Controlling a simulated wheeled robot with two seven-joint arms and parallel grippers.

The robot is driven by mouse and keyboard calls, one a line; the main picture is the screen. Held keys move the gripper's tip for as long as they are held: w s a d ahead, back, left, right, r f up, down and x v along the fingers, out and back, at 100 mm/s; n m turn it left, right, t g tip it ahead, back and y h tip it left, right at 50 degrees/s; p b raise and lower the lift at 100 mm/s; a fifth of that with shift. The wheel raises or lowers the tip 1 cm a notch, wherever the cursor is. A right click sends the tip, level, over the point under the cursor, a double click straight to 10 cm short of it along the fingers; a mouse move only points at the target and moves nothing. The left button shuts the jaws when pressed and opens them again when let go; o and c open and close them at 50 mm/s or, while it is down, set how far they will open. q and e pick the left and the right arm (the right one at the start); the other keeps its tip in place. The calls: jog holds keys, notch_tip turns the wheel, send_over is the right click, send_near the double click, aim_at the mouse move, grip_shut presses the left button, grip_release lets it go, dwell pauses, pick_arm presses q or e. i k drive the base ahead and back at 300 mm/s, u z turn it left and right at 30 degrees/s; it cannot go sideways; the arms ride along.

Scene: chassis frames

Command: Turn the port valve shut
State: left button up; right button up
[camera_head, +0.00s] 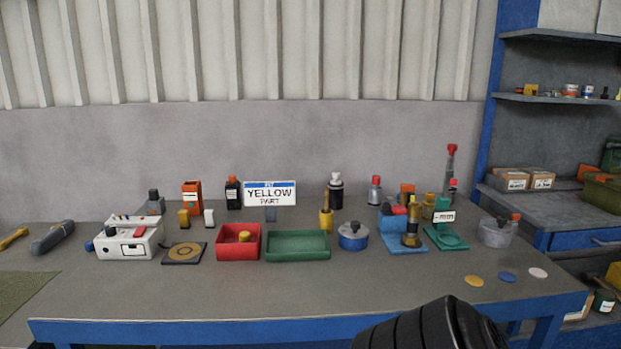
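I cannot pick out for certain which thing is the port valve. A white box (129,243) with a red switch (140,232) on top stands at the left of the workbench, and a small blue knob (89,246) shows at its left side. The knob is too small to tell how it is turned. Neither of my grippers shows. A black ribbed part, probably of my own arm, comes in at the bottom right of centre, with no fingertips visible.
The grey workbench (230,296) has a blue front edge. A red bin (223,248), green tray (298,257), blue-sided pot (353,243) and a sign reading "YELLOW PART" (270,193) stand along it. Three discs lie at right. The front middle is clear.

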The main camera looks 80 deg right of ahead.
aim_at(405, 188)
jog(key=u, duration=0.05)
jog(key=k, duration=1.5)
jog(key=z, duration=1.45)
